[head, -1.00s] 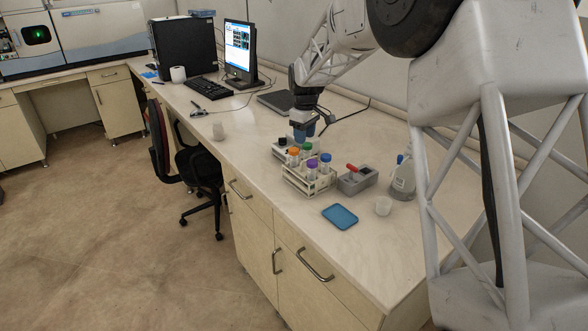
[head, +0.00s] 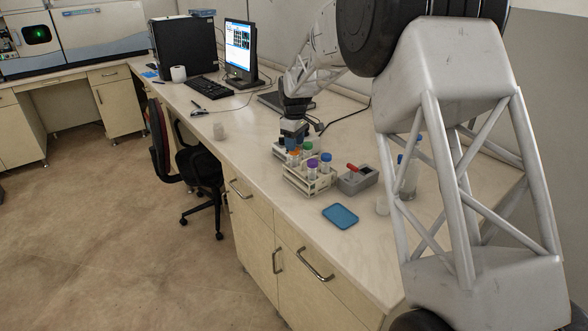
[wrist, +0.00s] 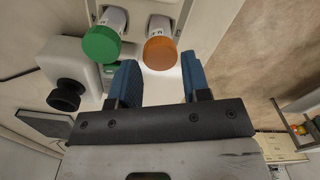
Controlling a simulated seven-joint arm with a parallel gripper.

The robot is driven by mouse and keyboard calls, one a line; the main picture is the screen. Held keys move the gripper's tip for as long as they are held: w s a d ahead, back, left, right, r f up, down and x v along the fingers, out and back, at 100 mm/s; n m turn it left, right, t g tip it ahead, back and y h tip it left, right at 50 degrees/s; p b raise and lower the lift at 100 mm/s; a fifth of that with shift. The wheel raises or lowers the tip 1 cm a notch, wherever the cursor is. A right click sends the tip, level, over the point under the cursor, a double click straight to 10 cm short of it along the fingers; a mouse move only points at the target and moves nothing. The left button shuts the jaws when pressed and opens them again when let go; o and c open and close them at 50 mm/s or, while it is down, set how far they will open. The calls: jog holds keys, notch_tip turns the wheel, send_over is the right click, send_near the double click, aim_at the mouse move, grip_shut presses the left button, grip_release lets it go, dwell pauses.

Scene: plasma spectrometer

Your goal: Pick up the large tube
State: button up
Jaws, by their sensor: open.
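Several capped tubes stand in a pale rack (head: 297,186): an orange-capped tube (head: 293,158), a green-capped tube (head: 307,147), a purple-capped tube (head: 312,165) and a blue-capped tube (head: 326,160). I cannot tell which one is meant by the large tube. My gripper (head: 290,147) is just behind the orange cap, partly covering the rack's far end. In the wrist view my gripper (wrist: 158,72) is open, its blue fingers apart and empty. The orange cap (wrist: 160,54) lies just beyond and between the fingertips; the green cap (wrist: 101,44) is outside the left finger.
A white block with a black knob (wrist: 64,96) is beside the gripper. A grey box with a red-handled item (head: 357,180), a blue tray (head: 340,216) and a bottle (head: 410,178), partly behind my arm, stand nearby.

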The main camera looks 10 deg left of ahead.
aim_at(294, 157)
jog(key=shift+f, duration=0.5)
jog(key=shift+a+f, duration=0.1)
jog(key=shift+f, duration=2.5)
jog(key=c, duration=0.6)
